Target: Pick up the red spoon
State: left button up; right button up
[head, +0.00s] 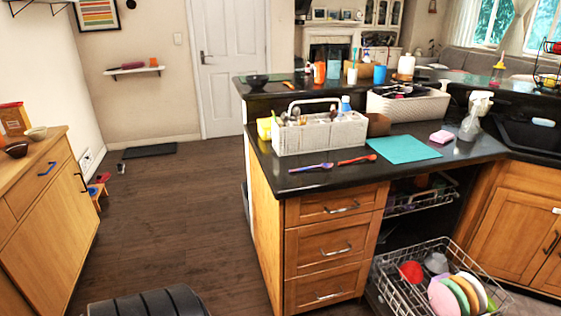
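A red spoon (357,159) lies flat on the dark counter (270,172), near its front edge above the wooden drawers. A blue and purple spoon-like utensil (311,167) lies just to its left, apart from it. A teal mat (403,149) lies to its right, and a light grey utensil caddy (318,134) stands behind it. Neither of my grippers shows in the head view.
The pulled-out dishwasher rack (385,273) with dishes sticks out at the lower right. A wooden cabinet (50,215) stands at the left. A spray bottle (475,118) and a pink sponge (441,137) stand and lie on the counter. The dark floor (180,215) between is mostly clear.

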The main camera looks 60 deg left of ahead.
aim_at(372, 157)
jog(key=u, duration=1.4)
